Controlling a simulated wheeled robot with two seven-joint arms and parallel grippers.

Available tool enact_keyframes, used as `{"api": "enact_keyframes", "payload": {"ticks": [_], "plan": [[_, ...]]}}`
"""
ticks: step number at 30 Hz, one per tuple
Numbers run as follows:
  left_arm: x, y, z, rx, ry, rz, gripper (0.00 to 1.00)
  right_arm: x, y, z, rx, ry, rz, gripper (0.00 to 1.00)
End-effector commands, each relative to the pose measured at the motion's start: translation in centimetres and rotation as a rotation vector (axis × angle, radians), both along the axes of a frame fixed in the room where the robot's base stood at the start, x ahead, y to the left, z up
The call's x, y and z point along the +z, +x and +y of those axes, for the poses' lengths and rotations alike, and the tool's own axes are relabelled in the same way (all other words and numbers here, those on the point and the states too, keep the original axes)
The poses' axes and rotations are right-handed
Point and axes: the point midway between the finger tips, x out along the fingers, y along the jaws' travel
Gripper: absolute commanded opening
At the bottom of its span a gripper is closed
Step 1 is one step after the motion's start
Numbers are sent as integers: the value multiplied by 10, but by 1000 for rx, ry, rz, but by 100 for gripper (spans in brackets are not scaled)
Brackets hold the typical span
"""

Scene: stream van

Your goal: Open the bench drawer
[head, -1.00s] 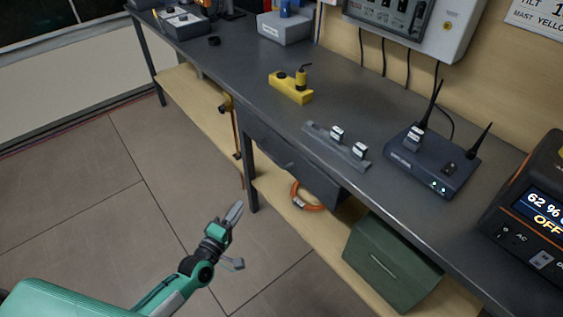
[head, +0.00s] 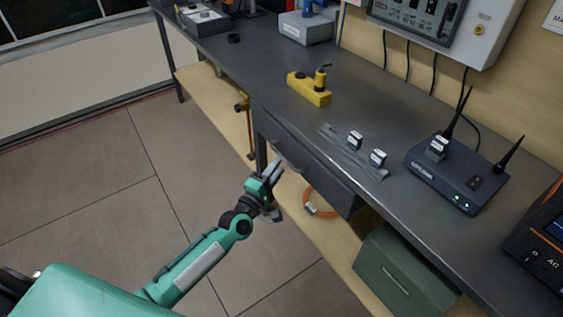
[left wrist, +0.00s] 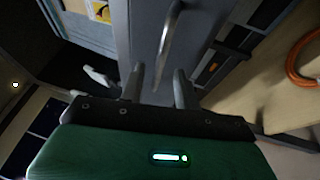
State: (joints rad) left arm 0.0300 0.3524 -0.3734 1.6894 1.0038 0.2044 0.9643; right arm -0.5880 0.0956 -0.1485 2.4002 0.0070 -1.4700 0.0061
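The bench drawer (head: 310,172) is a dark grey front under the worktop of the bench (head: 262,70), and it looks shut. Its bar handle (head: 284,160) is on the drawer front; in the left wrist view the handle (left wrist: 170,40) stands just beyond the fingertips. My left gripper (head: 276,172) is close in front of the handle. In the left wrist view its two fingers (left wrist: 158,84) are apart with nothing between them. I cannot tell from the head view whether a finger touches the handle. My right gripper is not in view.
An orange cable ring (head: 318,205) and a green box (head: 400,275) are on the wooden lower shelf. A yellow block (head: 308,92), a grey strip (head: 350,150) and a router with antennas (head: 458,175) are on the worktop. The floor (head: 90,200) at left is clear.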

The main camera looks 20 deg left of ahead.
Motion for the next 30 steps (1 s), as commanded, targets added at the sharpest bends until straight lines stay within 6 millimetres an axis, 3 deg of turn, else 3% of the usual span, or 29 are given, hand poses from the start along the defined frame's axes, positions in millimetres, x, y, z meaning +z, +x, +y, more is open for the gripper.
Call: {"api": "enact_keyframes", "payload": {"ticks": [7,18,24,30], "plan": [[4,26,-7,0,0,1,32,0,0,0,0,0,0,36],[5,30,-8,-1,0,1,32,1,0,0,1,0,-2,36],[5,30,-8,-1,0,1,0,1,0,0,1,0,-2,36],[5,30,-8,-1,0,1,0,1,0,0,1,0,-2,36]]}}
